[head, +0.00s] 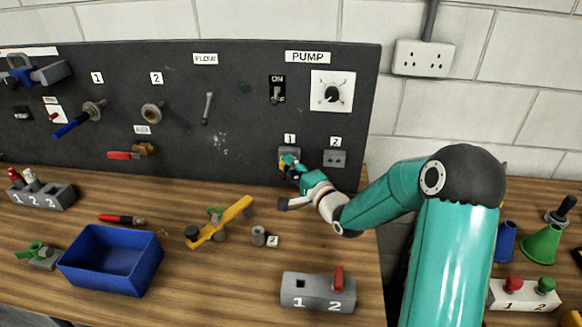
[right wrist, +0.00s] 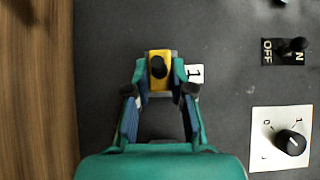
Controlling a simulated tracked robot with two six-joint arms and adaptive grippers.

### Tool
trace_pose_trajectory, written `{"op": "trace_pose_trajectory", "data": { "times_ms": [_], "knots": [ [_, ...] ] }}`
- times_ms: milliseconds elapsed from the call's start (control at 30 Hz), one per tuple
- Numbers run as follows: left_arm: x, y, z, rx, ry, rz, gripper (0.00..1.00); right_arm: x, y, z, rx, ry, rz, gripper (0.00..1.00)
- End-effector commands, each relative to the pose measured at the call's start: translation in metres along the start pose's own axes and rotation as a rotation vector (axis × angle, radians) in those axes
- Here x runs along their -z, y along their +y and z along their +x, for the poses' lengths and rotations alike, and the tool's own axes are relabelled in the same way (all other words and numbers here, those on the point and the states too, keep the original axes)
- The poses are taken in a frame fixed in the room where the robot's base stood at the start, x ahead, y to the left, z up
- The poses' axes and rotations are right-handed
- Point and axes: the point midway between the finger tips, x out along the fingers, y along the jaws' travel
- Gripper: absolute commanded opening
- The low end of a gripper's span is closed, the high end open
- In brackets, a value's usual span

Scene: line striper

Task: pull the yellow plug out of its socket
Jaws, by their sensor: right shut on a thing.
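The yellow plug (right wrist: 158,82) shows between my right gripper's fingertips in the right wrist view, at the socket marked 1. My right gripper (head: 288,163) is shut on the plug, close against the dark panel; its fingertips also show in the right wrist view (right wrist: 157,72). Socket 1 (head: 290,152) is mostly hidden behind the plug and gripper. I cannot tell how deep the plug sits in it. Socket 2 (head: 335,158) is a grey box to its right, with no plug in it. My left gripper is not in view.
The dark panel (head: 225,135) carries an ON/OFF switch (head: 278,90) and a pump dial (head: 332,92) above the sockets. On the wooden bench are a blue bin (head: 110,260), a yellow-handled part (head: 220,222) and a grey block marked 1 and 2 (head: 318,293).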

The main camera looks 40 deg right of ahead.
Motion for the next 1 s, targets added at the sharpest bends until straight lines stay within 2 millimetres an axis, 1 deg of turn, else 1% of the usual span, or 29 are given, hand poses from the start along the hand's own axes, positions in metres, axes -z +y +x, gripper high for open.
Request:
{"op": "trace_pose_trajectory", "data": {
  "times_ms": [567,1000],
  "knots": [
    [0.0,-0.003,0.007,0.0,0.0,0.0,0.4,-0.007,0.001,-0.008,0.001,-0.001,-0.001,0.0],
    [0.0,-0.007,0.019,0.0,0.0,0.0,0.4,-0.022,0.001,-0.025,0.001,-0.002,0.0,0.0]
  ]
}}
